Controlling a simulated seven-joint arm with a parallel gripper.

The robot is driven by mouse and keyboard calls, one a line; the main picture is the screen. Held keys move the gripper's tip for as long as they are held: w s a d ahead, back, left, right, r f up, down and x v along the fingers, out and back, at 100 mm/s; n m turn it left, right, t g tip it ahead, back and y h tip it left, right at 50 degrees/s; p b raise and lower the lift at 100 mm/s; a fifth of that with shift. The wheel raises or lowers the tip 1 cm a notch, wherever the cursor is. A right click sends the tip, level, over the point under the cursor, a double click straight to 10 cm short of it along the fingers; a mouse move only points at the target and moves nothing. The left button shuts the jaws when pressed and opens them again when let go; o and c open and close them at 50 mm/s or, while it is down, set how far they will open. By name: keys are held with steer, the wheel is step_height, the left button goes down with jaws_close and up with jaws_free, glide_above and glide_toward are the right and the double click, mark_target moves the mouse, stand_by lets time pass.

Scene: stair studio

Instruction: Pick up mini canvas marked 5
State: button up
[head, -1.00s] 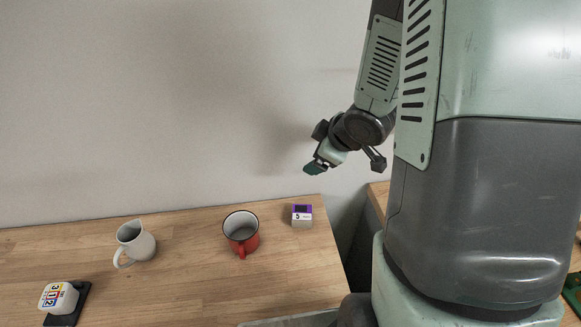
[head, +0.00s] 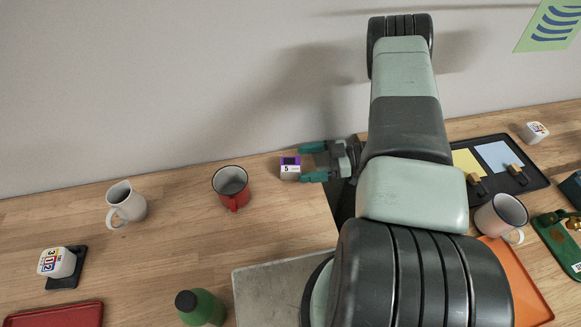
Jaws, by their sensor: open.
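The mini canvas marked 5 (head: 290,170) is a small block with a purple and dark top part and a white face with a black 5. It rests on the wooden table near its back right corner. My gripper (head: 312,163) is open, with two teal fingers pointing left toward the canvas. The fingertips are just right of the canvas, one toward its back and one toward its front. I cannot tell whether they touch it or how high they are above the table.
A red mug (head: 232,190) stands just left of the canvas, and a white pitcher (head: 125,204) farther left. A green bottle (head: 200,307) and grey slab (head: 262,290) are in front. A gap parts this table from the right one, which holds a black tray (head: 535,180) and another mug (head: 500,216).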

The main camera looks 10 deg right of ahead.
mark_target(284, 164)
steer(key=x, duration=0.7)
steer(key=c, duration=1.1)
